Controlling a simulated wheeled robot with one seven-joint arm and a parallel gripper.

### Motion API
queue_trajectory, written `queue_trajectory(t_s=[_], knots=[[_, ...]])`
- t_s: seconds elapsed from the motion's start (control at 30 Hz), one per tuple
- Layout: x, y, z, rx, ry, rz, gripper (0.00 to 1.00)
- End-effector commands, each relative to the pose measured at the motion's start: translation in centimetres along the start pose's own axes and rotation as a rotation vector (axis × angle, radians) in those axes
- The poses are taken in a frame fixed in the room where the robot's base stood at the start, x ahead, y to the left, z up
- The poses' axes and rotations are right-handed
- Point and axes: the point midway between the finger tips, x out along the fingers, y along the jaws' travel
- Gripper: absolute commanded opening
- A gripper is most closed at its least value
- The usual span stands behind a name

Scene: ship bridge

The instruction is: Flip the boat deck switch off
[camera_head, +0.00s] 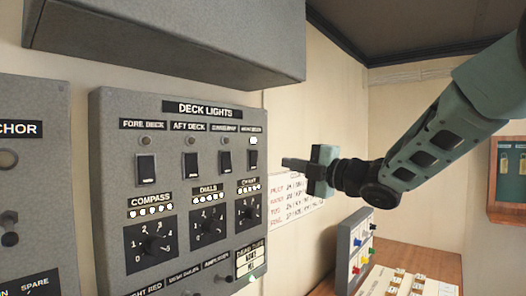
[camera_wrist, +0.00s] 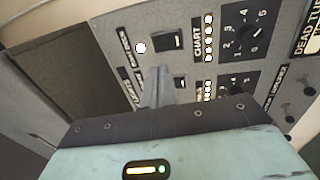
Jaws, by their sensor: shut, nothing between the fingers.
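The grey deck lights panel (camera_head: 183,108) carries a row of dark rocker switches, each under a label and a lamp. The rightmost label is too blurred to read surely; its switch (camera_head: 252,160) sits under a lit white lamp (camera_head: 253,141). The other lamps in the row look dark. In the wrist view, the lit lamp (camera_wrist: 140,47) and its switch (camera_wrist: 167,40) show ahead of the fingers. My gripper (camera_head: 285,162) is shut and empty, just right of that switch in the head view. It also shows in the wrist view (camera_wrist: 158,72), partly covering a neighbouring switch. Contact is not visible.
A grey overhead box (camera_head: 165,40) juts out above the panel. Rotary knobs (camera_head: 151,243) sit below the switches. A white note (camera_head: 296,203) is on the wall behind my gripper. A small panel with coloured knobs (camera_head: 357,250) stands lower right.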

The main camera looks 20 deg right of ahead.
Motion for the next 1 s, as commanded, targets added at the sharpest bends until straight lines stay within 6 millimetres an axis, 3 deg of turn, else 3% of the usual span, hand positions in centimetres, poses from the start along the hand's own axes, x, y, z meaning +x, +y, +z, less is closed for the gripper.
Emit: queue_trajectory(t_s=[0.2,0.4,0.63,1.0], knots=[[4.9,0.5,-0.1,0.001,0.003,-0.004,0.00],[7.7,0.4,-0.1,0.001,0.000,-0.002,0.00],[9.1,0.2,0.0,-0.001,-0.001,-0.001,0.00],[9.2,0.0,0.0,-0.001,-0.001,0.000,0.00]])
